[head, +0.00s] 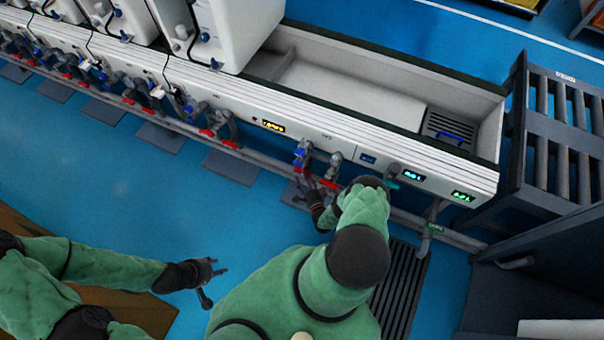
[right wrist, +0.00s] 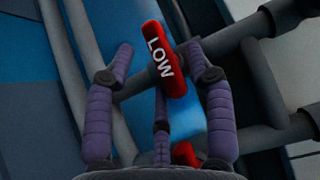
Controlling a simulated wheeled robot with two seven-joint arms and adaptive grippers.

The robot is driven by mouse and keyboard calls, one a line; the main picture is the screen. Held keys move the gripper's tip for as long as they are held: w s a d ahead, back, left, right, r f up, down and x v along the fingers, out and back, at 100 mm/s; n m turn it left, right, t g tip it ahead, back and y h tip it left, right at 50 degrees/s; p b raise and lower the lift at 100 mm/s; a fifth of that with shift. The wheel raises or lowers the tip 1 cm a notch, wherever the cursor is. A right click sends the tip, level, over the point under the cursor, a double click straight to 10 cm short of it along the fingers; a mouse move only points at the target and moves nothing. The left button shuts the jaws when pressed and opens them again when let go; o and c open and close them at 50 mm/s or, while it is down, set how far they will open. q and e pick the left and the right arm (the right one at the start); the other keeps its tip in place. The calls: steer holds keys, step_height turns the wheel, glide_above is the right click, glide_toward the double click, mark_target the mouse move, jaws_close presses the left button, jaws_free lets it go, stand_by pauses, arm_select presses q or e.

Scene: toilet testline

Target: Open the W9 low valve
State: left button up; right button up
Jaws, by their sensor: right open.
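In the head view my right gripper (head: 311,188) reaches to the pipes below the white panel, and my arm partly hides the area. My left gripper (head: 209,281) hangs over the blue floor, away from the valves, with its fingers apart and empty.
Grey pipes (right wrist: 265,85) run close beside my right gripper, and another red handle (right wrist: 186,153) is lower down. The test line's white panel (head: 345,133) has lit displays. A dark slatted rack (head: 562,130) stands at the right. Blue floor (head: 120,200) is clear at the left.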

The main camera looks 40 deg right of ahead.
steer(key=shift+x, duration=1.55)
jaws_close()
